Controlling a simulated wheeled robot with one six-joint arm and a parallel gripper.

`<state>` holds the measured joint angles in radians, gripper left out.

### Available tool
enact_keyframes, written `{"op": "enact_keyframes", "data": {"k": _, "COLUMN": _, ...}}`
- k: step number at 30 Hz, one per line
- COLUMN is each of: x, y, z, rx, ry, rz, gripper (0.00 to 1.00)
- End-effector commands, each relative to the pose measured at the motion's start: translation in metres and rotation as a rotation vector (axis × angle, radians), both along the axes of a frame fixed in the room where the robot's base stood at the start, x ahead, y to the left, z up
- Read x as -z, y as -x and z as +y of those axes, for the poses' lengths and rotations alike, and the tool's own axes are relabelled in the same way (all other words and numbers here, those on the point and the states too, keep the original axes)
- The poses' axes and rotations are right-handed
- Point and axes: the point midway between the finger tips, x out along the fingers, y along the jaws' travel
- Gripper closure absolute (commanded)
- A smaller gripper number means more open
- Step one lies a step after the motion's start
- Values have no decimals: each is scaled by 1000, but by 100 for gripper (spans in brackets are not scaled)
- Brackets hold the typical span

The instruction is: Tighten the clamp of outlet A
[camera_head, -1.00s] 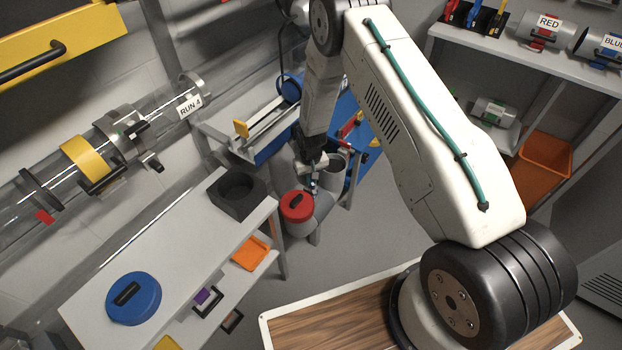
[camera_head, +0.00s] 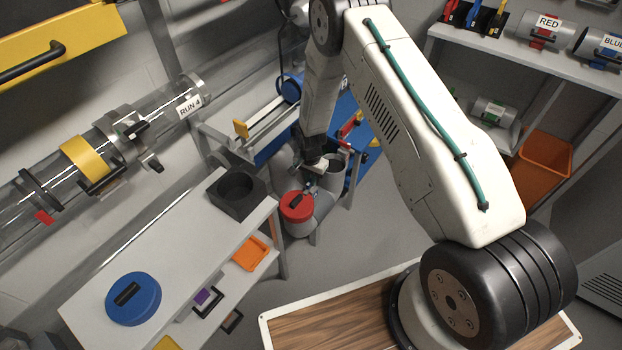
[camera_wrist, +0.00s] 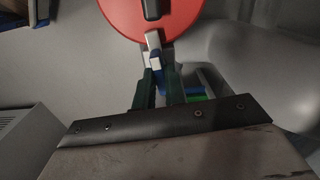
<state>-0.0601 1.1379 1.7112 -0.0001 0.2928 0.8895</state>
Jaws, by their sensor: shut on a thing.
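A red round cap (camera_head: 297,206) with a black grip sits on the end of a grey cylindrical body (camera_head: 322,213) low beside the workbench. My gripper (camera_head: 311,187) is right behind the cap. In the wrist view the red cap (camera_wrist: 150,12) is at the top, and my gripper (camera_wrist: 158,72) is shut on a small silver and blue piece (camera_wrist: 155,50), which looks like a clamp lever. A green and blue part (camera_wrist: 200,95) shows right of the fingers. The clamp band is mostly hidden, and no outlet A label is readable.
A white bench (camera_head: 175,255) with a blue cap (camera_head: 133,298) and a black ring holder (camera_head: 236,193) stands at the left. A clear tube marked RUN 4 (camera_head: 189,105) runs along the wall. A blue-topped bench (camera_head: 362,140) lies close behind the arm. The floor at centre right is open.

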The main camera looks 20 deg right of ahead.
Motion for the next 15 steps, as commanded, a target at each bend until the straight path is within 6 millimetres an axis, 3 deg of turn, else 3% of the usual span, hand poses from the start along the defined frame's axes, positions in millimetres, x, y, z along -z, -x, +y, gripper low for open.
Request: {"op": "enact_keyframes", "data": {"k": 15, "x": 0, "y": 0, "z": 1, "rx": 128, "ry": 0, "rz": 0, "gripper": 100}}
